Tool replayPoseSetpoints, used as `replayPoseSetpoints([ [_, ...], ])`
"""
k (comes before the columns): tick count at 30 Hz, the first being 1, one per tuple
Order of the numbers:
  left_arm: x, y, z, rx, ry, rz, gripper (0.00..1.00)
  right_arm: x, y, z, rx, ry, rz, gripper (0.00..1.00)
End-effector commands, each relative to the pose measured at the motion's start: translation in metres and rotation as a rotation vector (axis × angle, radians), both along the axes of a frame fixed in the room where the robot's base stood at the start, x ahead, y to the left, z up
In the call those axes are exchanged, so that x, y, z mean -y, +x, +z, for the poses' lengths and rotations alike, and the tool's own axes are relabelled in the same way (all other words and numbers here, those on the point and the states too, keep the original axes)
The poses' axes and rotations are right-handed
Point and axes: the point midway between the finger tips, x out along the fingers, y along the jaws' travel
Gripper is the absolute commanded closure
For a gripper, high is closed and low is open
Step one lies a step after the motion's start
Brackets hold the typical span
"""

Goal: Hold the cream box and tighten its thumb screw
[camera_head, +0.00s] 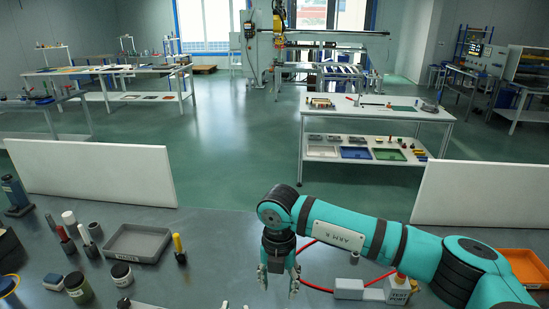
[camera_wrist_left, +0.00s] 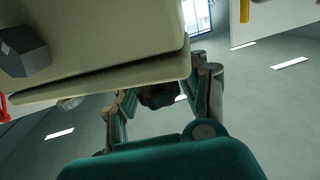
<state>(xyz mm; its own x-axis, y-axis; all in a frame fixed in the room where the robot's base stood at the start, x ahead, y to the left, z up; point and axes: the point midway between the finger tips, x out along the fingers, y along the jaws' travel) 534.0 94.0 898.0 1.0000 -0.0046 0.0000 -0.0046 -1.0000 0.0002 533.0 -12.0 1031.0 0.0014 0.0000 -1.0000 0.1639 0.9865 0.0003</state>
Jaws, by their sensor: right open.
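The cream box (camera_wrist_left: 95,50) fills the upper left of the left wrist view, very close to the camera. A dark grey faceted knob (camera_wrist_left: 24,52) sticks out of its face at the left; I cannot tell if it is the thumb screw. My left gripper (camera_wrist_left: 163,85) has its fingers apart at the box's edge. The box hides one fingertip, so I cannot tell whether they clamp it. Neither the box nor my left gripper shows in the head view. My right gripper (camera_head: 279,280) is open and empty, pointing down above the table.
On the table (camera_head: 220,240), a grey tray (camera_head: 137,243), a yellow-handled tool (camera_head: 178,247), jars and bottles stand at the left. A white test block (camera_head: 350,289) with a red cable (camera_head: 318,287) is right of my right gripper. An orange bin (camera_head: 528,266) is at the far right.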

Motion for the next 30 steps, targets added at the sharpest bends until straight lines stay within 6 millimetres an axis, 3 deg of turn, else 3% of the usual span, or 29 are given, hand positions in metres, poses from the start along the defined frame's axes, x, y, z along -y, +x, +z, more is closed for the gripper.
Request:
replayPoseSetpoints([
  [9, 0.000, -0.001, 0.000, -0.001, 0.000, -0.001, 0.54, 0.000, 0.000, 0.000, 0.000, 0.000, 0.000, 0.52],
  [13, 0.000, -0.011, -0.001, -0.002, -0.001, -0.001, 0.54, 0.000, 0.000, 0.000, 0.000, 0.000, 0.000, 0.52],
  [24, 0.000, -0.086, -0.002, -0.004, 0.000, -0.001, 0.54, 0.000, 0.000, 0.000, 0.000, 0.000, 0.000, 0.52],
  [30, -0.001, -0.113, -0.001, -0.002, -0.001, -0.001, 0.54, 0.000, 0.000, 0.000, 0.000, 0.000, 0.000, 0.52],
])
